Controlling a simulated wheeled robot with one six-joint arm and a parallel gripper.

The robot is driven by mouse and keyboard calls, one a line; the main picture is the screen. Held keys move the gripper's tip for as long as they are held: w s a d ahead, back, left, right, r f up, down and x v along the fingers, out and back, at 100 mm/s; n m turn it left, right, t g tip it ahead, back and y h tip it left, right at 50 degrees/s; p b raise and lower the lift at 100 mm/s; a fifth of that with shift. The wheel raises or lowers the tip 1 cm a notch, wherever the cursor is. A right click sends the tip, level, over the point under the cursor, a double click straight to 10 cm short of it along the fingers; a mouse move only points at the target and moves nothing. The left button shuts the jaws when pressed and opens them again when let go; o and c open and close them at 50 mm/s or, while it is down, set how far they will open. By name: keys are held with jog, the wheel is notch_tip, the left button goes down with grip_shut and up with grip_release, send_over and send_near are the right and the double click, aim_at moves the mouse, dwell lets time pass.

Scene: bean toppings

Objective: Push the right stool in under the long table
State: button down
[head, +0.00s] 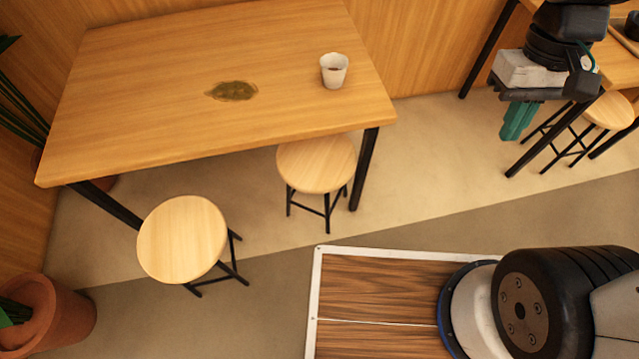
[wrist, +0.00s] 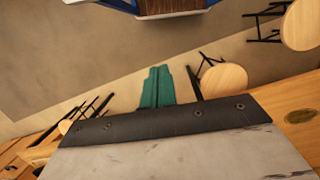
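The long table (head: 150,75) is light wood with black legs and stands at the upper left of the head view. The right stool (head: 317,165) has a round wooden seat and black legs. It stands beside the table's right front leg, its seat's back edge at the tabletop's front edge and most of the seat showing. It also shows in the wrist view (wrist: 224,80). My gripper (head: 518,122), with green fingers, is right of the long table, well apart from the right stool. Its fingers are together with nothing between them, also in the wrist view (wrist: 157,88).
The left stool (head: 182,238) stands out in front of the table. A white cup (head: 334,71) and a greenish-brown spill (head: 232,91) are on the tabletop. Another table (head: 615,62) and stool (head: 608,110) are at right. A terracotta pot (head: 55,318) is at lower left. Floor right of the right stool is clear.

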jog(key=s+d+r+m+t, duration=0.1)
jog(key=s+r+t, duration=0.2)
jog(key=s+r, duration=0.3)
jog(key=shift+s+r+t+y, duration=0.3)
jog(key=shift+r+y, duration=0.1)
jog(key=shift+r, duration=0.45)
jog(key=shift+w, duration=0.1)
